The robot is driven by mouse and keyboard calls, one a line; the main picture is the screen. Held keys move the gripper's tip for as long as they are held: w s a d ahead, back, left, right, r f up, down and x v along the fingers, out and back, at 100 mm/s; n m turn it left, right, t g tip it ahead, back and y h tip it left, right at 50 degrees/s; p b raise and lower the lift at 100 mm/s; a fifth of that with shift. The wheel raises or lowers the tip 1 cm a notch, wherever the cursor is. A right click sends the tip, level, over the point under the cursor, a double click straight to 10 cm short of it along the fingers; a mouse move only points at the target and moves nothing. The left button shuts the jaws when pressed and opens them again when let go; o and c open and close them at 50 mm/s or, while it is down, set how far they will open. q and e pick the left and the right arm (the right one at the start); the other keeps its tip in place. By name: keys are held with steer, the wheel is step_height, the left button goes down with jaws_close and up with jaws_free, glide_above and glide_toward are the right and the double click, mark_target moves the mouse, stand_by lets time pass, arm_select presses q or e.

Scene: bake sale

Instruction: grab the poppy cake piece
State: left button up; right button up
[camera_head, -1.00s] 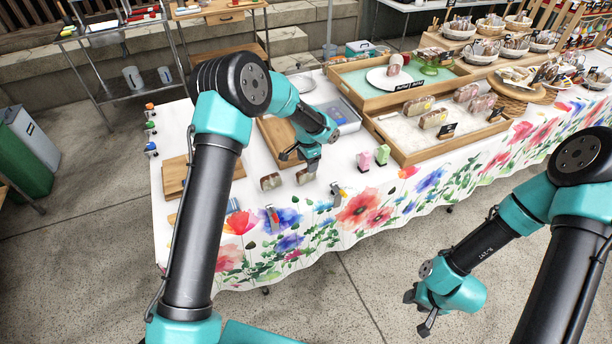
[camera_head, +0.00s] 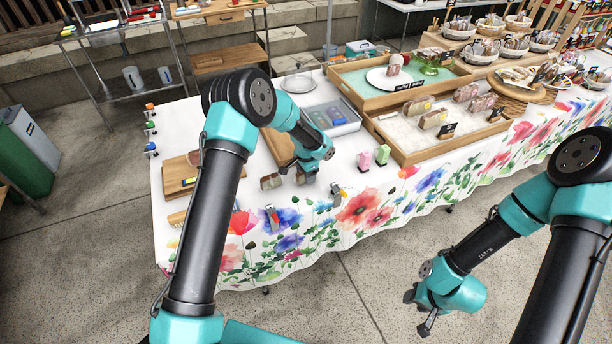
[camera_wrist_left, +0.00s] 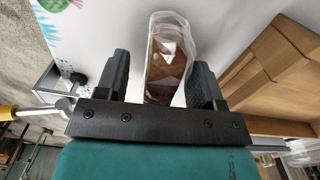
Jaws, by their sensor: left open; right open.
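My left gripper (camera_head: 298,176) is low over the near part of the table, with its jaws open. In the left wrist view, a clear-wrapped brown cake piece (camera_wrist_left: 168,58) stands between the two open fingers (camera_wrist_left: 158,80), with a visible gap on the left side. The gripper mostly hides this piece in the head view. I cannot tell from the pictures which one is poppy. My right gripper (camera_head: 419,312) is open and empty, in front of the table, above the floor.
A wooden board (camera_head: 276,146) lies behind the left gripper. Clips (camera_head: 337,191) hold the flowered cloth at the front edge. Pink and green small items (camera_head: 364,161) stand to the right, before a wooden tray (camera_head: 402,157) with wrapped pieces.

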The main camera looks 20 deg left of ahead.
arm_select(q)
steer(key=shift+c, duration=0.2)
stand_by(0.3)
steer(key=c, duration=0.7)
